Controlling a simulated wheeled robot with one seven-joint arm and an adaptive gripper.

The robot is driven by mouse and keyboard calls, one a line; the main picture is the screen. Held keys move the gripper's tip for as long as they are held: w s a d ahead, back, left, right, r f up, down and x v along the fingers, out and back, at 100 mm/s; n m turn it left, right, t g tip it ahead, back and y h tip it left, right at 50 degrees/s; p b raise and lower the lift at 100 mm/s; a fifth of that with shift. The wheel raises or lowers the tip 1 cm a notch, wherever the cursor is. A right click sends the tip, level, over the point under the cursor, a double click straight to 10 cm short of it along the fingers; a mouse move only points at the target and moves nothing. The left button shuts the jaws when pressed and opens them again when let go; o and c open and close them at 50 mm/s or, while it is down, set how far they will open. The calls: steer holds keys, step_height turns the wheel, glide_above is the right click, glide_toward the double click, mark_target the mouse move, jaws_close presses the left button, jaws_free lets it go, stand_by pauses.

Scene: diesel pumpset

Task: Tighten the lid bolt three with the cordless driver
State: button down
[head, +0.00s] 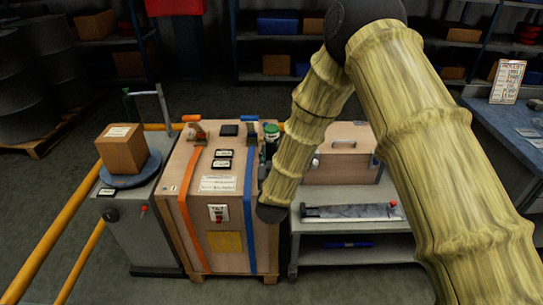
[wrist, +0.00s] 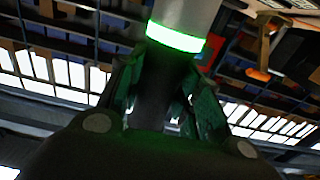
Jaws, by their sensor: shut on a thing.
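My gripper (wrist: 165,92) is shut on the cordless driver (wrist: 186,14), gripping its dark lower part in the wrist view. The driver has a grey body and a glowing green ring. In the head view the green-topped driver (head: 271,131) shows at the right edge of the wooden crate (head: 190,240), beside my arm. The crate's lid (head: 199,172) carries several labels, an orange strap and a blue strap.
A grey cart (head: 160,235) with a cardboard box (head: 121,150) stands left, by yellow rails (head: 52,245). Right of the crate, a low bench (head: 385,228) holds a wooden toolbox (head: 338,165) and a tray (head: 350,212). A blue workbench (head: 510,135) is far right. Shelves line the back.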

steer(key=shift+f+b, duration=0.35)
steer(key=shift+f, duration=0.2)
stand_by(2.0)
steer(key=shift+r, duration=0.1)
